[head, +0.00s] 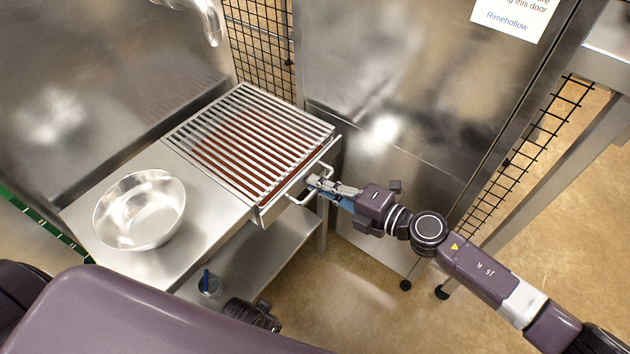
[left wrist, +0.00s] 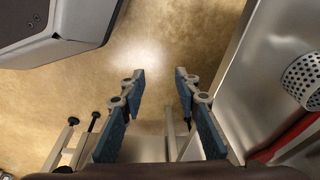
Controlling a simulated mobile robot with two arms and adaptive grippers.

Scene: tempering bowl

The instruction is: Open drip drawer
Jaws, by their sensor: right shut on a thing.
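The drip drawer (head: 264,217) is at the counter's right end, under a slatted metal grate (head: 250,135) with reddish-brown showing between the slats. Its front stands slightly proud of the counter edge; how far it is open I cannot tell. A bar handle (head: 297,200) runs along the front. My right gripper (head: 314,184) is shut on the handle, its fingers partly covering it. My left gripper (left wrist: 158,76) is open and empty over the floor in the left wrist view; in the head view it is low, partly hidden by my body.
A shiny metal bowl (head: 140,212) sits on the counter (head: 205,190) left of the grate. A steel door (head: 390,90) stands behind my right arm. Floor is clear in front.

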